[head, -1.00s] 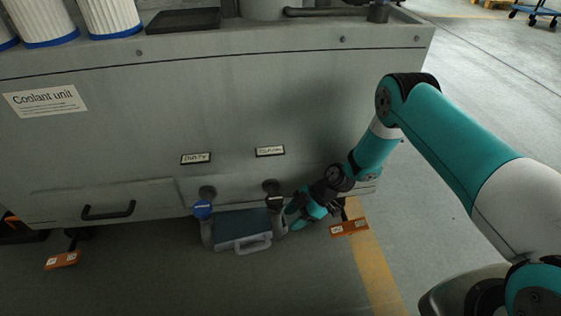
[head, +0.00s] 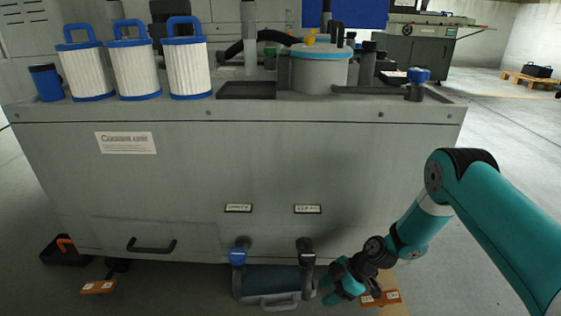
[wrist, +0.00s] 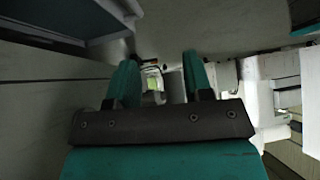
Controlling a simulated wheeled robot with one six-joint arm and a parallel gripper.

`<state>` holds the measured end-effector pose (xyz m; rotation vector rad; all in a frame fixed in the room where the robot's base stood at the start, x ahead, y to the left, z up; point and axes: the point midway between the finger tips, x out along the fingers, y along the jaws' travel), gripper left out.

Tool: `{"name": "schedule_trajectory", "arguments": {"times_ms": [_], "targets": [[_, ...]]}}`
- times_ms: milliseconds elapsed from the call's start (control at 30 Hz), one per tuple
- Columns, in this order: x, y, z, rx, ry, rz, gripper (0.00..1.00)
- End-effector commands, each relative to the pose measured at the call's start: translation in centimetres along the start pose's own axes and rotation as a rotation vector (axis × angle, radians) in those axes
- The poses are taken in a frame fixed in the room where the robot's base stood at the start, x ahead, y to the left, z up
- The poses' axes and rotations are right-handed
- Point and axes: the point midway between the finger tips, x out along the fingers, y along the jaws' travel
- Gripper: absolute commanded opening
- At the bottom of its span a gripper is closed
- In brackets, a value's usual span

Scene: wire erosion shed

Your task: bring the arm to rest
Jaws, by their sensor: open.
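My gripper (head: 338,282) is low in front of the grey coolant unit (head: 250,165), beside the black-handled valve (head: 304,252) under the right-hand label. In the wrist view its two teal fingers (wrist: 160,82) stand apart, with nothing seen between them but background. My teal and white arm reaches down to it from the right side of the head view. A blue-handled valve (head: 238,255) is to the left. A grey-blue container with a pale handle (head: 279,301) sits low by the two valves, just left of my gripper; I cannot tell whether they touch.
Three white filters with blue handles (head: 135,72) and a lidded pot (head: 320,70) stand on top of the unit. An orange tag (head: 381,298) is right beside my gripper. A drawer handle (head: 151,246) is at left. The floor at right is open.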

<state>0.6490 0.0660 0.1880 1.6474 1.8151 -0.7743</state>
Motion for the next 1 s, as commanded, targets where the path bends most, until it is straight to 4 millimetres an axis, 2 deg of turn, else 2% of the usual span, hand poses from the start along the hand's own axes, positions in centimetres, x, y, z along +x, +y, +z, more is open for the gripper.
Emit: {"name": "schedule_trajectory", "arguments": {"times_ms": [167,367,467,567,667,800,900,1000], "targets": [[-2.7,0.6,-0.9,0.080,-0.046,0.021,0.47],[-6.9,1.0,-2.8,0.222,-0.121,0.058,0.47],[-9.8,0.9,-4.0,0.320,-0.168,0.094,0.47],[-13.6,0.3,-5.6,0.452,-0.226,0.149,0.47],[-18.1,-1.3,-7.3,0.622,-0.287,0.233,0.47],[-24.0,-4.9,-9.2,0.870,-0.351,0.378,0.47],[-27.4,-7.7,-10.0,1.032,-0.372,0.488,0.47],[-29.9,-10.6,-10.4,1.170,-0.379,0.586,0.47]]}}
